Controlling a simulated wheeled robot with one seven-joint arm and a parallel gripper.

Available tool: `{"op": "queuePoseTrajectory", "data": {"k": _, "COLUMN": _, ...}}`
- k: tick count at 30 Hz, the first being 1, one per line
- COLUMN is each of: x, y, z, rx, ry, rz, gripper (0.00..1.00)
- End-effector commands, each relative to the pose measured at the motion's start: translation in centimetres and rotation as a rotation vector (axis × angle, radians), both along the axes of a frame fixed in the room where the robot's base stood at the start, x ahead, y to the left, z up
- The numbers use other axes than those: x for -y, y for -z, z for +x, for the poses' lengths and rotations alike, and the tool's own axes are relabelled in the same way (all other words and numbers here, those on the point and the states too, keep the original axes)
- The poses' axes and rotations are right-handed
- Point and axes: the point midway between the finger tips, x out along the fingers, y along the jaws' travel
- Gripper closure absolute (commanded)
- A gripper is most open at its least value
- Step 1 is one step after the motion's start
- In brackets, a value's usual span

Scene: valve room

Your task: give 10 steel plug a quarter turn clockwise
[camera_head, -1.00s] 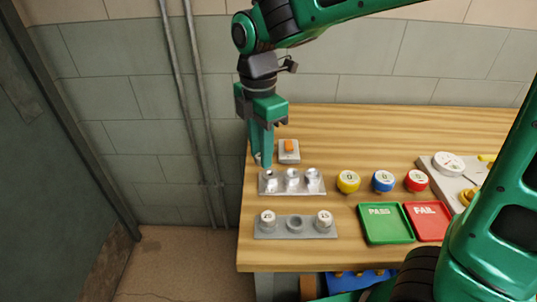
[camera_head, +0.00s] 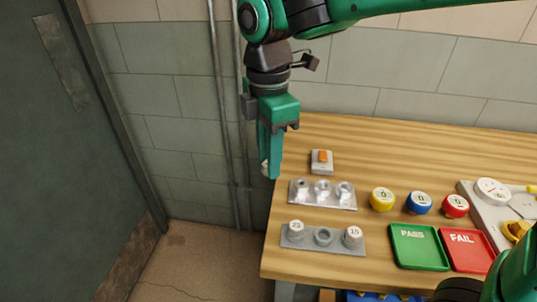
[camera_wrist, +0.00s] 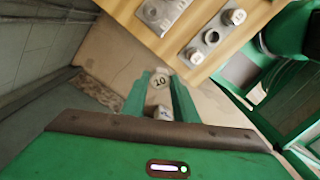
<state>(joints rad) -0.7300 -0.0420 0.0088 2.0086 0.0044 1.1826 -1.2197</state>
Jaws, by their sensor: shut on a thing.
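The steel plug marked 10 (camera_wrist: 160,81) is between the two green fingers of my gripper (camera_wrist: 160,95) in the wrist view. My gripper is shut on it. In the head view my gripper (camera_head: 269,172) points down at the bench's left edge, left of the back rack, and the plug shows as a small pale piece (camera_head: 264,168) at the fingertips. A pale metallic piece also shows between the fingers in the wrist view; I cannot tell whether it belongs to the plug.
The back metal rack (camera_head: 312,204) has three silver sockets. The front rack (camera_head: 310,247) holds two numbered plugs (camera_head: 296,229) (camera_head: 352,236) beside an empty middle hole. Yellow, blue and red knobs, a green PASS tray (camera_head: 418,248) and a red FAIL tray (camera_head: 467,250) lie further right. Wall pipes stand behind.

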Motion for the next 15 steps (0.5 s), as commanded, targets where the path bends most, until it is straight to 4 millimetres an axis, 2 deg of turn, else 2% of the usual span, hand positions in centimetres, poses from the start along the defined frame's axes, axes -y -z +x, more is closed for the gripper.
{"op": "queuePoseTrajectory", "data": {"k": 15, "x": 0.91, "y": 0.8, "z": 0.68, "rx": 0.0, "ry": 0.001, "rz": 0.0, "gripper": 1.0}}
